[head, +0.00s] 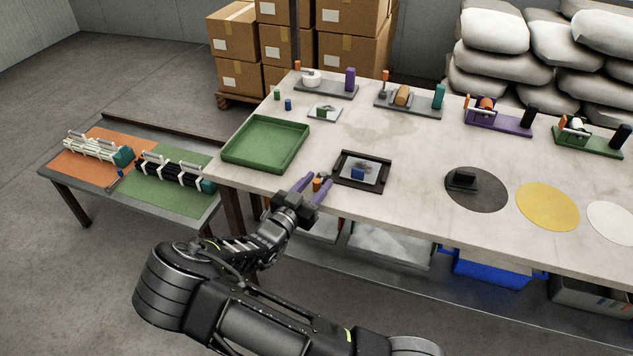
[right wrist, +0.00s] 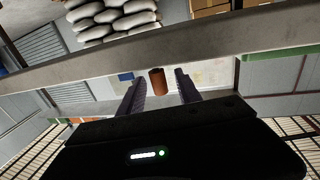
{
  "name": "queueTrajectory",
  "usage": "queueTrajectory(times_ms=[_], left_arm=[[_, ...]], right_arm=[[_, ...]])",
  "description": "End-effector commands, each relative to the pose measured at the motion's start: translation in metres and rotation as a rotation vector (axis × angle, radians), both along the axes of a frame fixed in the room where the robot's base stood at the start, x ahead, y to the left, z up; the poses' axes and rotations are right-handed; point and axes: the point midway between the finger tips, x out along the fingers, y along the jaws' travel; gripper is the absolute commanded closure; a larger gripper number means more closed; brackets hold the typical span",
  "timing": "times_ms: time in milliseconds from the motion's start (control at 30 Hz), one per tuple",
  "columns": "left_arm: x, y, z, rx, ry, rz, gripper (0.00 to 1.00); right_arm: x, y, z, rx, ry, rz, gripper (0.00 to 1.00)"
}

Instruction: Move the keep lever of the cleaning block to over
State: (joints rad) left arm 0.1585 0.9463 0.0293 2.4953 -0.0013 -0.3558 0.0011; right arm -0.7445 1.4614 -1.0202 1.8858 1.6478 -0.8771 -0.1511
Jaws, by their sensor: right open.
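A dark square frame (head: 340,178) holds a grey plate with a blue block (head: 358,174) near the table's front edge. I take this to be the cleaning block, but no label shows. A short orange cylinder (head: 317,184), which looks like the lever's knob, is at the frame's left side. My right gripper (head: 315,182) is open, its purple fingers on either side of this knob. In the right wrist view the orange knob (right wrist: 158,82) shows between the open fingers (right wrist: 160,90), apart from both. Whether it joins the frame is hidden. My left gripper is not in view.
A green tray (head: 232,158) lies left of the frame. A black piece on a dark disc (head: 478,197), a yellow disc (head: 547,207) and a white disc lie to the right. Several fixtures with orange parts line the back.

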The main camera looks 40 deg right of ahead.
Motion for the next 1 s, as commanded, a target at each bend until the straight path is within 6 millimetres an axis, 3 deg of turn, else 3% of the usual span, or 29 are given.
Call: queueTrajectory(times_ms=[267,767,1000], left_arm=[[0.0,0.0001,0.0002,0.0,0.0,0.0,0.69],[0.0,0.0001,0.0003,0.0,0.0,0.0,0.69],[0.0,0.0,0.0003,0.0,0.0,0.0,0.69]], right_arm=[[0.0012,-0.0022,-0.0003,0.0,0.001,0.001,0.59],[0.0011,-0.0019,-0.0002,0.0,0.001,0.001,0.99],[0.0012,-0.0019,-0.0002,0.0,0.001,0.001,1.0]])
